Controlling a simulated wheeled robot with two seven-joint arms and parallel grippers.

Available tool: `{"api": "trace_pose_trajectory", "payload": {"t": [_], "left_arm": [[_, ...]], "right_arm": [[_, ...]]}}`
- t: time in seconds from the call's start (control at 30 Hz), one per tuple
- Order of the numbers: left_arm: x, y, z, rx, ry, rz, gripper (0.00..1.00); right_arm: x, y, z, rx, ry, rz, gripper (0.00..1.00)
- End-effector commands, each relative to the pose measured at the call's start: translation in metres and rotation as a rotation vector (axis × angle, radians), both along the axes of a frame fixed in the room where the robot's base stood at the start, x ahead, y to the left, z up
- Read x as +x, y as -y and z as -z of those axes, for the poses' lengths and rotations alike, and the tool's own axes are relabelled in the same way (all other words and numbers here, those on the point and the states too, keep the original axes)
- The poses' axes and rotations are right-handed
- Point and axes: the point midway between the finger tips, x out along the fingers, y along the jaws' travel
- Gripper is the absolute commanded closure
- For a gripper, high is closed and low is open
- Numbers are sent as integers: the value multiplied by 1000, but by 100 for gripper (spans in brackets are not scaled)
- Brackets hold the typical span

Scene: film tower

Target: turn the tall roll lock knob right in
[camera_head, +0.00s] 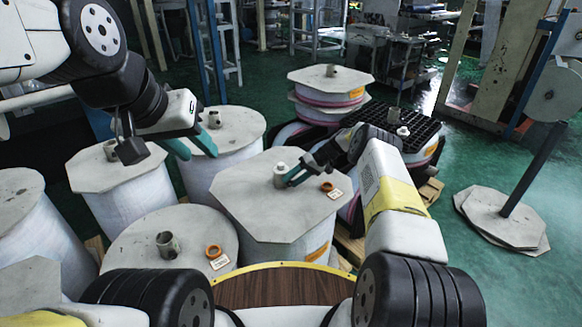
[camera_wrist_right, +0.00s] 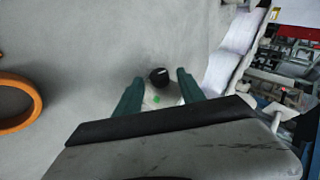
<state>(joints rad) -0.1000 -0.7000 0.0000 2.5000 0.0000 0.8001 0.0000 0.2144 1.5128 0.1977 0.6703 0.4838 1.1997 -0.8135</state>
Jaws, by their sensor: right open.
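The tall roll (camera_head: 240,190) with a pale octagonal top stands at the centre of the head view. On its top is a short pale core piece (camera_head: 280,169). My right gripper (camera_head: 290,178) is beside it, low over the top. In the right wrist view, a round black knob (camera_wrist_right: 159,77) and a pale part with a green dot show between the teal fingers of my right gripper (camera_wrist_right: 160,88). The fingers are spread, one on each side, with gaps visible. My left gripper (camera_head: 193,148) is open and empty over the rolls at the left.
An orange ring (camera_head: 327,187) and a small label (camera_head: 335,195) lie on the tall roll's top; the ring also shows in the wrist view (camera_wrist_right: 32,102). Other rolls (camera_head: 115,166) crowd the left and front. A black crate (camera_head: 400,128) stands behind. Green floor is open at the right.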

Motion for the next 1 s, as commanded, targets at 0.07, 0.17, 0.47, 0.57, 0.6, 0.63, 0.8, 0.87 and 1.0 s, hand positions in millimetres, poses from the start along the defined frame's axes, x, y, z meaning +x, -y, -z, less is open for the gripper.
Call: {"api": "trace_pose_trajectory", "payload": {"t": [0.07, 0.17, 0.47, 0.57, 0.6, 0.63, 0.8, 0.87, 1.0], "left_arm": [[0, 0, 0, 0, 0, 0, 64], [0, 0, 0, 0, 0, 0, 64], [0, 0, 0, 0, 0, 0, 64], [0, 0, 0, 0, 0, 0, 64], [0, 0, 0, 0, 0, 0, 64], [0, 0, 0, 0, 0, 0, 64], [0, 0, 0, 0, 0, 0, 64], [0, 0, 0, 0, 0, 0, 64], [0, 0, 0, 0, 0, 0, 64]], "right_arm": [[0, 1, -1, 0, 0, 0, 53], [1, 8, -7, -1, 1, 1, 53], [4, 45, -41, 1, 1, 1, 53], [4, 53, -48, 0, 2, 2, 53], [4, 55, -50, -1, 2, 0, 53], [4, 57, -51, -1, 1, 1, 53], [4, 58, -53, 0, 0, 0, 53], [4, 58, -53, 0, 0, 0, 53], [4, 56, -53, -3, 3, -3, 54]]}}
